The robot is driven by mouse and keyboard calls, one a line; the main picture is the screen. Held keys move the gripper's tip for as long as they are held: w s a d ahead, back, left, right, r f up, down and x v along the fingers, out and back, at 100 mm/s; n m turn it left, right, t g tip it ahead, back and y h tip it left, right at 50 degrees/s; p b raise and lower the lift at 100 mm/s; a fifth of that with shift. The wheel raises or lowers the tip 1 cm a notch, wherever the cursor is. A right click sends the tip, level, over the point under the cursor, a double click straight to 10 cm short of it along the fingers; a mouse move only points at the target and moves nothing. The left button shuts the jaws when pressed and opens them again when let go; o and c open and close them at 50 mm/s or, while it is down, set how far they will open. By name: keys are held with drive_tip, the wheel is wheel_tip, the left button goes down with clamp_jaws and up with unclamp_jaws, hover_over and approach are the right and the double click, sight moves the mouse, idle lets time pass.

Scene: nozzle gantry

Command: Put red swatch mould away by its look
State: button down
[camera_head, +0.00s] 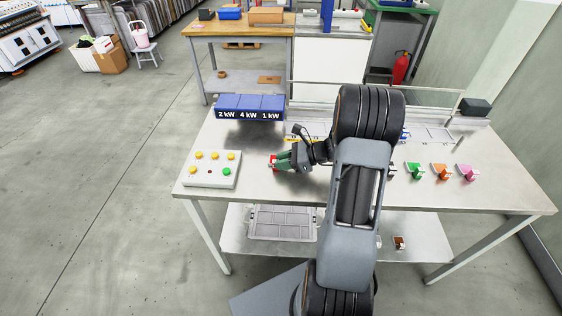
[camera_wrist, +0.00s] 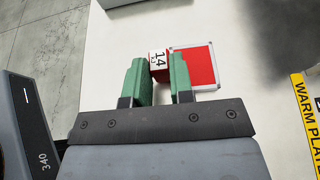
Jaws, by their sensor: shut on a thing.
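The red swatch mould shows in the wrist view as a flat red square with a pale rim (camera_wrist: 202,66) and a small red-and-white block marked 14 (camera_wrist: 157,60). My gripper (camera_wrist: 160,78) has green fingers and is shut on that block. The flat square sticks out to the right, partly behind the right finger. In the head view my gripper (camera_head: 279,162) is over the left-middle of the table, and only a little red of the mould (camera_head: 272,164) shows at its tips. I cannot tell whether the mould touches the table.
A button panel (camera_head: 212,183) lies left of my gripper. A blue three-part box (camera_head: 249,115) marked 2 kW, 4 kW and 1 kW stands behind. Green (camera_head: 414,170), orange (camera_head: 440,172) and pink (camera_head: 468,172) moulds stand right. A yellow WARM PLATE strip (camera_wrist: 305,115) lies right in the wrist view.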

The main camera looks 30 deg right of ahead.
drive_tip(key=c, duration=1)
unclamp_jaws()
drive_tip(key=shift+d+r, duration=0.15)
drive_tip(key=shift+r, duration=0.05)
drive_tip(key=v, duration=1)
drive_tip(key=shift+s+d+r, duration=0.15)
drive_tip(key=shift+s+d, duration=0.05)
drive_tip(key=shift+d, duration=0.15)
drive_tip(key=shift+s+r, duration=0.15)
drive_tip(key=shift+r, duration=0.05)
drive_tip(key=s+a+r+n+g+h, duration=0.1)
drive_tip(key=s+a+r+n+h, duration=0.1)
drive_tip(key=a+n, duration=0.4)
drive_tip(key=s+a+r+n+g+h, duration=0.1)
drive_tip(key=s+a+n+h, duration=0.4)
drive_tip(key=n, duration=0.5)
drive_tip(key=s+a+r+n+g+h, duration=0.1)
drive_tip(key=s+a+r+n+h, duration=0.2)
drive_tip(key=a+n, duration=0.4)
drive_tip(key=shift+s+a+n+h, duration=0.35)
drive_tip(key=shift+s+n+h, duration=0.2)
drive_tip(key=shift+h, duration=0.35)
